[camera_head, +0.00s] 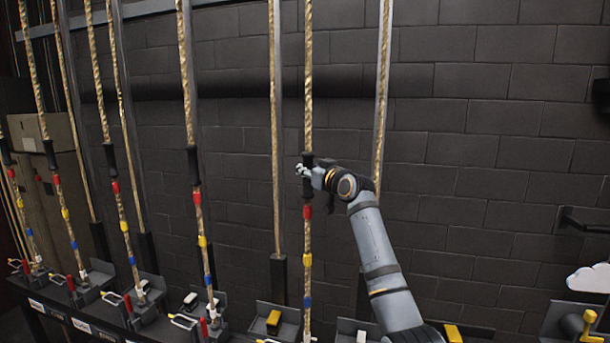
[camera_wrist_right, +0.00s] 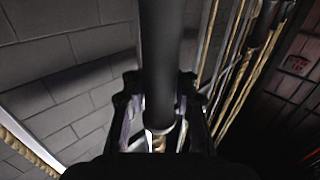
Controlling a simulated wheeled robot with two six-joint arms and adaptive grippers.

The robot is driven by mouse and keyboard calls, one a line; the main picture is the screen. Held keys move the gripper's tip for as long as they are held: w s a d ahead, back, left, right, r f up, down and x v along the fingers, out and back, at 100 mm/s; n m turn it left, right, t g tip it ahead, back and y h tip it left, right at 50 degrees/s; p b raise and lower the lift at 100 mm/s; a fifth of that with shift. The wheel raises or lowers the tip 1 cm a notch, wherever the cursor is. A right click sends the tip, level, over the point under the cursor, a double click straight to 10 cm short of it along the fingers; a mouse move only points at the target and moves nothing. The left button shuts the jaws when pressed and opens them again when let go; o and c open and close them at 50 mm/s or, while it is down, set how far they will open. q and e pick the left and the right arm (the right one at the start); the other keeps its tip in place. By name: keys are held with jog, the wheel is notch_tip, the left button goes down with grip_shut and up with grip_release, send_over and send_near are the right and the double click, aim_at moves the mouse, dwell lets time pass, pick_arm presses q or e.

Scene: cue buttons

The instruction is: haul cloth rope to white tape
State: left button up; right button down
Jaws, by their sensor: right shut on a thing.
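My right gripper (camera_head: 304,171) is shut on the black sleeve (camera_head: 308,190) of a tan rope (camera_head: 308,100) in the head view. In the right wrist view the sleeve (camera_wrist_right: 170,50) runs between the fingers of my right gripper (camera_wrist_right: 160,95). Below the sleeve the rope carries red tape (camera_head: 307,212), yellow tape (camera_head: 307,259) and blue tape (camera_head: 307,300). The rope labels are too small to read, so I cannot tell which is the cloth rope. My left gripper is not in view.
Several similar ropes with black sleeves hang to the left, one of them close by (camera_head: 189,80). Lock bases with levers line the rail below, one with a yellow block (camera_head: 273,318). A brick wall (camera_head: 480,130) stands behind. A white cloud shape (camera_head: 590,278) is at the right.

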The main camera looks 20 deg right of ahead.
jog(key=c, duration=1.4)
grip_release()
jog(key=shift+c, duration=0.2)
jog(key=o, duration=0.4)
jog(key=shift+s+d+r, duration=0.1)
jog(key=shift+s+r, duration=0.15)
jog(key=shift+s, duration=0.3)
jog(key=shift+w+f, duration=0.15)
jog(key=shift+w, duration=0.05)
jog(key=shift+s+f, duration=0.1)
jog(key=shift+s, duration=0.3)
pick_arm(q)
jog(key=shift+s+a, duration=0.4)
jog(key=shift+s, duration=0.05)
pick_arm(e)
jog(key=s+d, duration=0.2)
jog(key=s, duration=0.9)
jog(key=shift+d, duration=0.15)
